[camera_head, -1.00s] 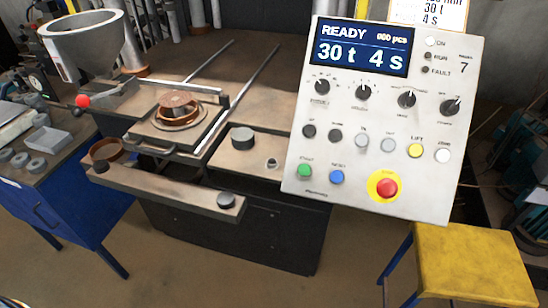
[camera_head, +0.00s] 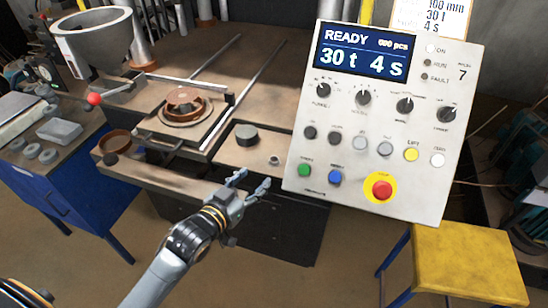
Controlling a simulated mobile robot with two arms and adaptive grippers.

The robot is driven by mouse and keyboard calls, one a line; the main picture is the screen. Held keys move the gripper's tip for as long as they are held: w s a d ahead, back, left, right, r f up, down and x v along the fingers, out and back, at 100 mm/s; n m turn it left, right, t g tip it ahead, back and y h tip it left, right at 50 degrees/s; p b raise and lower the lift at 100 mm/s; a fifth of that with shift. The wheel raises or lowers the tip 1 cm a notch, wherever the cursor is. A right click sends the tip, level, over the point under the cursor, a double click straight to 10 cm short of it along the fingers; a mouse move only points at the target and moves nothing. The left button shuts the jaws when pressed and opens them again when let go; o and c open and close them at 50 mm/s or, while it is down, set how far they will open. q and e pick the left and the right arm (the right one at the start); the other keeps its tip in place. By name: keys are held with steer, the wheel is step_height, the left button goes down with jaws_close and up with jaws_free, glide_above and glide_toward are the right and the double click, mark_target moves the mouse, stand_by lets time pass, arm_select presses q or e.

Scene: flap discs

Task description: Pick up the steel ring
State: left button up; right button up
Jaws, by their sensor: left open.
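A small steel ring (camera_head: 273,160) lies on the brown press table, right of a dark round block (camera_head: 246,135). Several grey rings (camera_head: 32,151) also lie on the blue cabinet at left; I cannot tell for sure which ring is the task's. My left gripper (camera_head: 254,182) reaches in from the lower left. Its fingers are open, apart and empty, just in front of the table's front edge and close to the small ring, not touching it. My right gripper is not in view.
A control panel (camera_head: 372,120) stands close on the right, with a red stop button (camera_head: 381,187). A brown ring-shaped mould (camera_head: 183,104) sits on the sliding plate. A funnel (camera_head: 95,45) and a red-knobbed lever (camera_head: 95,98) are at left. A yellow stool (camera_head: 465,265) stands lower right.

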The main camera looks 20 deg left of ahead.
mark_target(271, 162)
arm_select(q)
steer(key=p+x, duration=0.1)
steer(key=x, duration=0.2)
steer(key=shift+w+d+r, duration=0.1)
steer(key=shift+w+r, duration=0.05)
steer(key=shift+w, duration=0.1)
steer(key=shift+w+d+r+p, duration=0.15)
steer(key=shift+w+d+p, duration=0.1)
steer(key=shift+w+p, duration=0.3)
steer(key=shift+w+d+r+p, duration=0.2)
steer(key=shift+w+p, duration=0.1)
steer(key=shift+w, duration=0.3)
steer(key=shift+w+d+f, duration=0.15)
steer(key=shift+w+f, duration=0.2)
steer(key=shift+w, duration=0.2)
steer(key=shift+w+d+f, duration=0.15)
steer(key=shift+w+f, duration=0.15)
steer(key=shift+w, duration=0.2)
steer(key=shift+s, duration=0.1)
steer(key=shift+c, duration=1)
steer(key=c, duration=0.6)
